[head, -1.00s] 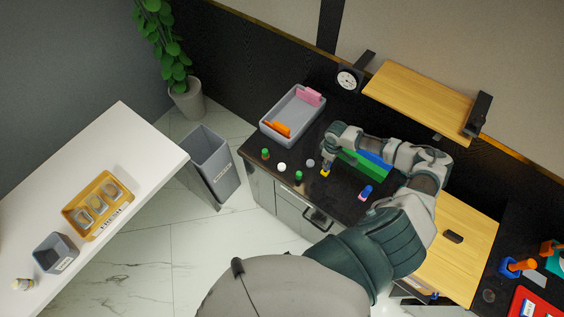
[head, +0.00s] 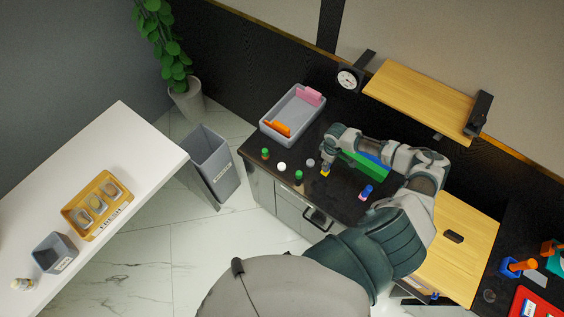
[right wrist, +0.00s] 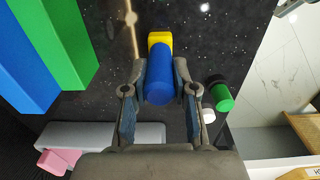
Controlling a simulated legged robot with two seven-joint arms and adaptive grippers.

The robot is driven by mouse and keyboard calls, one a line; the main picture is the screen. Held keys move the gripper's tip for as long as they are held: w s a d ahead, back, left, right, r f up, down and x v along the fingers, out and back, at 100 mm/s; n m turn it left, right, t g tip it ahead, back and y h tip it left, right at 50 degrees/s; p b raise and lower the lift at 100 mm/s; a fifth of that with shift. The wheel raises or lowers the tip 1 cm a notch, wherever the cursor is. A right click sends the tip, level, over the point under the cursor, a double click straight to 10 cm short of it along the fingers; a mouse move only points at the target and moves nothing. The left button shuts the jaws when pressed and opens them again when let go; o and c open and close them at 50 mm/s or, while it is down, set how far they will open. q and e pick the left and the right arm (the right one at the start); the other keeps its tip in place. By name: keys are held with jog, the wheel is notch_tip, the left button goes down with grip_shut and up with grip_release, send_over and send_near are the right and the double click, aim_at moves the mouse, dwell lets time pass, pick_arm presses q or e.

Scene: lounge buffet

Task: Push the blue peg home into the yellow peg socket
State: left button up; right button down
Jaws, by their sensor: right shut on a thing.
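The blue peg (right wrist: 159,85) is a round cylinder between the fingers of my right gripper (right wrist: 161,66) in the right wrist view. The gripper is shut on it. The yellow peg socket (right wrist: 159,38) shows just beyond the peg's far end, in line with it. The peg covers part of the socket, so I cannot tell how deep it sits. In the head view my right gripper (head: 325,163) is directly over the yellow socket (head: 325,172) on the dark counter, and the peg is hidden there. My left gripper is not in view.
Green and blue blocks (head: 362,166) lie behind the right arm. A grey bin (head: 292,133) stands at the counter's back left. Small green and white pieces (head: 282,166) stand left of the gripper.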

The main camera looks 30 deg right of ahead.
jog(key=shift+f, duration=0.4)
dwell(0.3)
jog(key=c, duration=0.8)
grip_release()
jog(key=shift+c, duration=1.6)
jog(key=shift+r, duration=3.5)
